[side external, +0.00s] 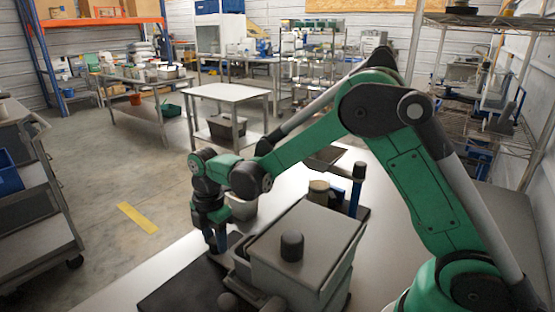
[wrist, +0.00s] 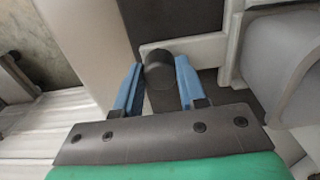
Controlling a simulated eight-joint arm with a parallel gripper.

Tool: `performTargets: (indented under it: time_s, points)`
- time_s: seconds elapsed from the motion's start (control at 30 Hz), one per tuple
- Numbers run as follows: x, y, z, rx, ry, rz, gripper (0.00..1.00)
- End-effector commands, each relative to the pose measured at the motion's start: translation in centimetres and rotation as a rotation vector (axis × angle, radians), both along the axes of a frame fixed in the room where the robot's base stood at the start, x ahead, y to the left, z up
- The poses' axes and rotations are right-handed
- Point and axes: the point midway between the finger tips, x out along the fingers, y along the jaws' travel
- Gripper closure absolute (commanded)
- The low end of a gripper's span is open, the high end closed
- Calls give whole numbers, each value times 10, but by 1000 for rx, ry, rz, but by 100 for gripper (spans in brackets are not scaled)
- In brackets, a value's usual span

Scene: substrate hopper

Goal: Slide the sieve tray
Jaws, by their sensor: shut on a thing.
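The grey hopper (side external: 308,248) stands on the bench with a black knob (side external: 291,246) on its lid. Its grey side fills the right of the wrist view (wrist: 285,65). A light grey panel, seemingly the sieve tray's front (wrist: 205,49), shows beside it with a dark round handle (wrist: 158,71). My gripper (wrist: 160,88) has one blue finger on each side of this handle and is shut on it. In the side view my gripper (side external: 217,243) points down at the hopper's left side, low over the bench. The tray's inside is hidden.
A dark mat (side external: 180,287) lies on the bench left of the hopper, with clear space on it. Behind the hopper stand a pale round container (side external: 318,192), a blue post with a black top (side external: 357,190) and a grey pot (side external: 243,208).

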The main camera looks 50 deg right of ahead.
Motion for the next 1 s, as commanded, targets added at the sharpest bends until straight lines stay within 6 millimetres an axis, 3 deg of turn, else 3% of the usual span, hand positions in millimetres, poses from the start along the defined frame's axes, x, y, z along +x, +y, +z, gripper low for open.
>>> performTargets:
  time_s: [0.77,0.87,1.0]
  points:
    - [0,0,0,0,1,0,100]
    - [-7,0,0,0,1,0,100]
    - [-35,0,1,0,1,1,100]
